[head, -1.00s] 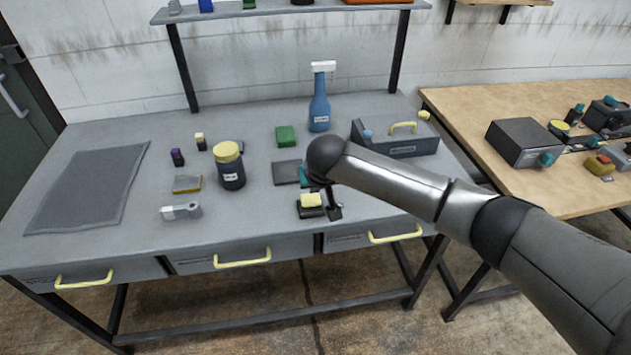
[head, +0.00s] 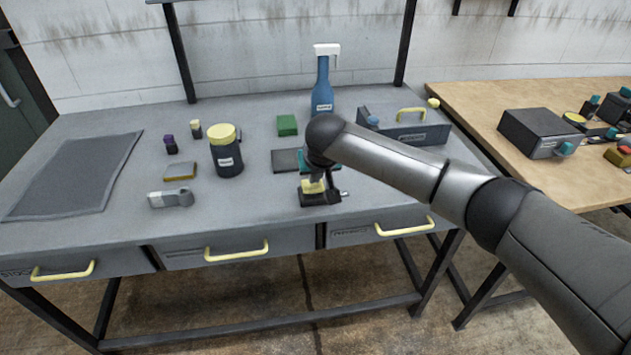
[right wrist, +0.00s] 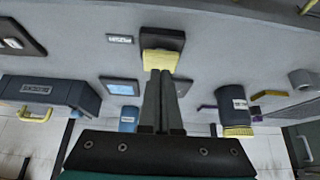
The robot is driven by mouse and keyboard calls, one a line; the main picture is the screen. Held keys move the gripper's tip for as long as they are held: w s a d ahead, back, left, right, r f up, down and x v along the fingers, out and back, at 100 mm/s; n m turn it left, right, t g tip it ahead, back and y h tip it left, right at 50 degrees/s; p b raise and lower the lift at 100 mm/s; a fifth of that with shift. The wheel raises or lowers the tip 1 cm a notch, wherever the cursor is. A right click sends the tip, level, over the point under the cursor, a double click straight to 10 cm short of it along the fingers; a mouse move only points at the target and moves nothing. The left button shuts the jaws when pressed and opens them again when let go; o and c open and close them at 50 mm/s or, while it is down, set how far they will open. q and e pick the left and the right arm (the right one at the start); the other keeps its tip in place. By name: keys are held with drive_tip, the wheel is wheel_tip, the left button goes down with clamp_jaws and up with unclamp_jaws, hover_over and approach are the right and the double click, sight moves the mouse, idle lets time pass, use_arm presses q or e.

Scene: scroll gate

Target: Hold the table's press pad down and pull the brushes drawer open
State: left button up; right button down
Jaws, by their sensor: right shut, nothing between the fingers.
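The press pad, a yellow block (head: 312,187) on a black base, sits near the table's front edge; it also shows in the right wrist view (right wrist: 159,62). My right gripper (head: 318,178) points down over it and partly hides it. In the right wrist view its shut, empty fingers (right wrist: 162,75) end at the yellow block; I cannot tell whether they press it. Three drawers, left (head: 110,263), middle (head: 180,255) and right (head: 350,233), are shut, each with a yellow handle. Their labels are too small to read surely. My left gripper is not in view.
A blue spray bottle (head: 322,90), a grey caddy (head: 430,133), a green block (head: 287,125) and a dark jar with yellow lid (head: 227,158) stand on the table. A grey mat (head: 75,175) lies at left. A wooden table (head: 480,100) stands at right.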

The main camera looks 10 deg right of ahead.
idle(0.4)
drive_tip(key=shift+b+x, duration=0.85)
drive_tip(key=shift+x, duration=0.3)
